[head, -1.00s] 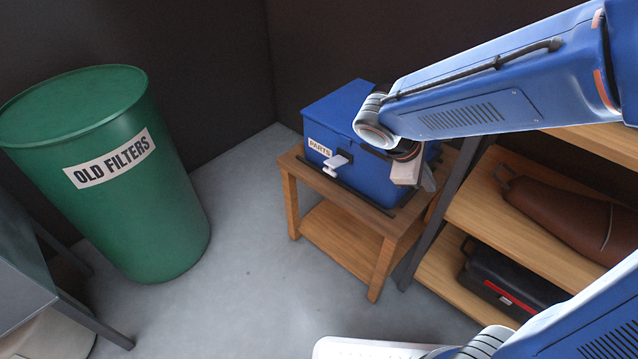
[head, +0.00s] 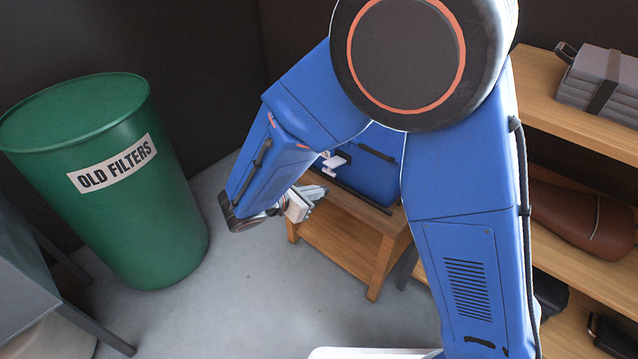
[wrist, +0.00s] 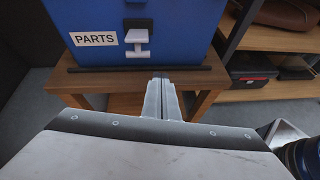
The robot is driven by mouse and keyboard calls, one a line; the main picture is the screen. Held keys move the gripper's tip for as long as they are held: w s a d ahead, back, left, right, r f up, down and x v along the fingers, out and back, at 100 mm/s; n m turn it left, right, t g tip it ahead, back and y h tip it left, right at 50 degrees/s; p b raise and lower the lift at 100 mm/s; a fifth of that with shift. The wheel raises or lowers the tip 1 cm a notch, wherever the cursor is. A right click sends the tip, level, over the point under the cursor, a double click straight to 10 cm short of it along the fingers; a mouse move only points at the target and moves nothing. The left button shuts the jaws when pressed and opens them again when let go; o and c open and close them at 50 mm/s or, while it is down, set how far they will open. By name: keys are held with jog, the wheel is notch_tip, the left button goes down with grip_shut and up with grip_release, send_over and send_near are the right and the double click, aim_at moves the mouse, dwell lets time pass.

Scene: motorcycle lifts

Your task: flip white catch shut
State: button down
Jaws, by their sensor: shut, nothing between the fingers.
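The white catch (wrist: 137,38) is on the front of the blue box (wrist: 190,30), right of its PARTS label (wrist: 95,39) in the wrist view. Its white plate hangs below a dark mount on the box front. In the head view the white catch (head: 335,163) shows between my arm links, sticking out from the box (head: 374,172). My gripper (wrist: 163,84) is shut and empty, in front of and below the catch, apart from it. In the head view my gripper (head: 318,194) is at the left front of the wooden stand. My arm hides most of the box.
The box stands on a small wooden stand (head: 340,236), with a dark strip (wrist: 130,69) along the box's front. A green OLD FILTERS bin (head: 150,220) is at left. Wooden shelves (head: 560,255) with cases are at right. Grey floor is clear between bin and stand.

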aim_at(334, 167)
jog(key=a, duration=0.1)
jog(key=a+f+n+t, duration=0.1)
jog(key=a, duration=0.1)
jog(key=s+a+f+n, duration=0.1)
jog(key=a, duration=0.1)
jog(key=shift+t+y, duration=0.3)
jog(key=shift+f, duration=0.1)
jog(key=x, duration=1)
jog(key=shift+r, duration=2.05)
jog(key=shift+d, duration=0.1)
jog(key=shift+r, duration=0.1)
jog(key=shift+r, duration=0.2)
